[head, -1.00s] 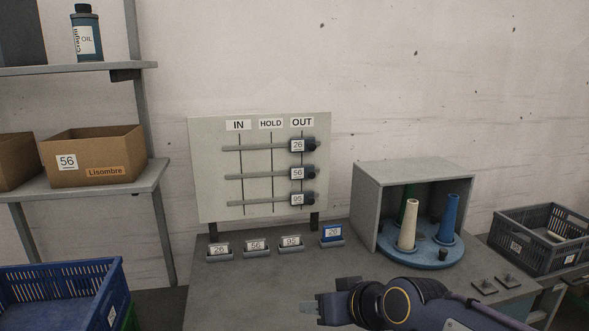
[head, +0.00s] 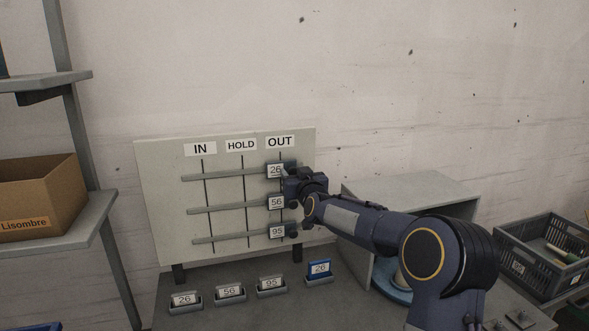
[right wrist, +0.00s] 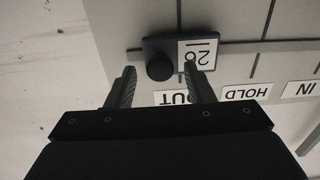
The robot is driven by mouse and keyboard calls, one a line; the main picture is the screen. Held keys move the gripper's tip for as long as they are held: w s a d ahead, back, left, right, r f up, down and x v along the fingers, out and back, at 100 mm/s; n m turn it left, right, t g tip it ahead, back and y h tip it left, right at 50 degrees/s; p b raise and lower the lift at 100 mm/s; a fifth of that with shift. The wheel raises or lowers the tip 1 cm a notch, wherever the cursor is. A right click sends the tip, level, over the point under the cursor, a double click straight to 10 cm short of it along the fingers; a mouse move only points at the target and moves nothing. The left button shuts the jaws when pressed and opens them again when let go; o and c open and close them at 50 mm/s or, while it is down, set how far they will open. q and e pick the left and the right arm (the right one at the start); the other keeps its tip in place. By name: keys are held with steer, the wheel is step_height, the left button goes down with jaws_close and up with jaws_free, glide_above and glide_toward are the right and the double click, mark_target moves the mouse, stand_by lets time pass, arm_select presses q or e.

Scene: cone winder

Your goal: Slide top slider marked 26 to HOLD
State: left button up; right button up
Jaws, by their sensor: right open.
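The top slider marked 26 (head: 275,170) sits at the right end of the top rail, under the OUT label (head: 280,142). The HOLD label (head: 241,145) is left of it, above the middle vertical line. My right gripper (head: 287,171) is at the right side of this slider. In the right wrist view, the slider's dark round knob (right wrist: 160,67) appears between the open fingertips of my right gripper (right wrist: 162,80), near their ends. I cannot tell whether they touch it. The 26 plate (right wrist: 198,54) is beside the knob. My left gripper is not in view.
Sliders 56 (head: 276,202) and 95 (head: 277,232) sit below, also at OUT, close under my right arm. Small numbered holders (head: 230,293) stand on the bench before the board. A grey open box (head: 420,195) stands to the right. The wall area above the board is clear.

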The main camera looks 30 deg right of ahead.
steer(key=shift+w+d, duration=0.1)
steer(key=shift+w, duration=0.45)
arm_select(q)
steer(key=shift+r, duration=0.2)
arm_select(e)
steer(key=shift+c, duration=0.3)
